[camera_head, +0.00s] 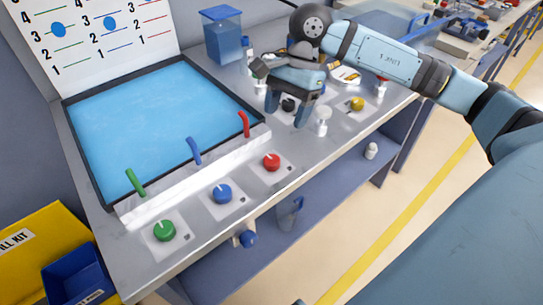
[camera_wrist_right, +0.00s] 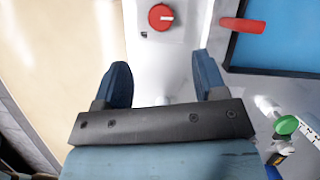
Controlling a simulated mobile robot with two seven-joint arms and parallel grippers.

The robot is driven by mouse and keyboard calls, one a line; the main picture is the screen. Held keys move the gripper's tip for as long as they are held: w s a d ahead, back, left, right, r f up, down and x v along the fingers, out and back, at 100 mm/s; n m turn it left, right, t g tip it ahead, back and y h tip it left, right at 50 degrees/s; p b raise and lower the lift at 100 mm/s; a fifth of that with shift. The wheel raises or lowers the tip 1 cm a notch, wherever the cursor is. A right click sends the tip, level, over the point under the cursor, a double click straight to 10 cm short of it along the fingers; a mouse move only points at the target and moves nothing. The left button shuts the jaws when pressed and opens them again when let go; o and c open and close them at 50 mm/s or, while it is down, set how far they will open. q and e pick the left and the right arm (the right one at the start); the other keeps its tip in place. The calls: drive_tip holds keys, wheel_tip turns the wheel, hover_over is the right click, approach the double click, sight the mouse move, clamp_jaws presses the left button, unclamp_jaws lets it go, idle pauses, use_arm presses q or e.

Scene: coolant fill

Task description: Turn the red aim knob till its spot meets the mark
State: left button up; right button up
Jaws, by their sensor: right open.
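The red knob (camera_head: 271,162), with a white pointer line, sits on a pale plate at the bench front. It also shows in the right wrist view (camera_wrist_right: 161,17), beyond the fingertips. A red nozzle (camera_head: 244,124) stands at the pool's near right corner. My right gripper (camera_head: 284,119) is open and empty, behind and right of the red knob, and touches no knob. In the wrist view its two fingers (camera_wrist_right: 162,75) are wide apart. The white board (camera_head: 97,35) has green, blue and red numbered lines. Blue spots lie at green 3 and blue 3; none shows on the visible red lines.
Blue (camera_head: 222,193) and green (camera_head: 164,230) knobs lie left of the red one, with matching nozzles behind. The blue pool (camera_head: 160,120) fills the bench behind.

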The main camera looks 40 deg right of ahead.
sight(272, 159)
drive_tip(key=x, duration=1.1)
drive_tip(key=shift+a+b, duration=0.1)
drive_tip(key=shift+b, duration=0.25)
drive_tip(key=c, duration=0.9)
drive_tip(key=shift+f+m+b, duration=0.15)
drive_tip(key=shift+m+b, duration=0.35)
drive_tip(key=shift+b, duration=0.1)
drive_tip(key=shift+m+t+b, duration=0.5)
drive_tip(key=shift+m, duration=0.3)
drive_tip(key=shift+r, duration=0.25)
